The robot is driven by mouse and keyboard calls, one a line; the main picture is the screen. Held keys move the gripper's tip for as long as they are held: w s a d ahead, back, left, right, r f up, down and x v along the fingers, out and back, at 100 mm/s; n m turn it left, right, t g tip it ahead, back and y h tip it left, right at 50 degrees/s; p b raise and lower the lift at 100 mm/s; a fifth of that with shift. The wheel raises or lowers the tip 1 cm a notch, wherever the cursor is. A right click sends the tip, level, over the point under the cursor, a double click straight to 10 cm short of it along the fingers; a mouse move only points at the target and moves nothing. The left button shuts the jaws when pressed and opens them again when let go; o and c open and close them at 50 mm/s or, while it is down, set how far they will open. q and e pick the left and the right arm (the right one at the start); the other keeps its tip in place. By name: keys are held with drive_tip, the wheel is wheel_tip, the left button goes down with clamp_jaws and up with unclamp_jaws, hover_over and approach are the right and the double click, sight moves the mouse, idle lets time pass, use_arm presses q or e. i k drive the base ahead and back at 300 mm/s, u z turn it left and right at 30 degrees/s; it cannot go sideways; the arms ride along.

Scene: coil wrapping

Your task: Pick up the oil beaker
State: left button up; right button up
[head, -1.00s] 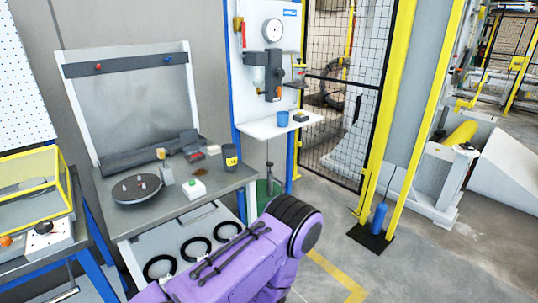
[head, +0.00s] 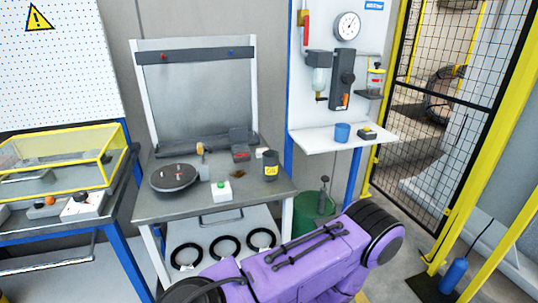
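A small blue cup (head: 342,132) stands upright on the white shelf (head: 318,141) under a wall panel; it looks like the oil beaker. A dark can with a yellow label (head: 270,165) stands on the grey workbench (head: 205,206) at its right side. One of my purple arms crosses the bottom of the head view, below and in front of the bench and shelf. Neither gripper shows, and nothing touches the blue cup.
A small dark and yellow box (head: 368,133) lies right of the cup. A round dark turntable (head: 174,178) and a green-button box (head: 221,191) are on the bench. Black rings (head: 224,246) lie below. A green bin (head: 313,217) stands under the shelf. A mesh fence (head: 462,90) closes the right.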

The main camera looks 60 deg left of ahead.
sight(270, 166)
drive_tip(key=u, duration=0.6)
drive_tip(key=i, duration=0.8)
drive_tip(key=u, duration=0.8)
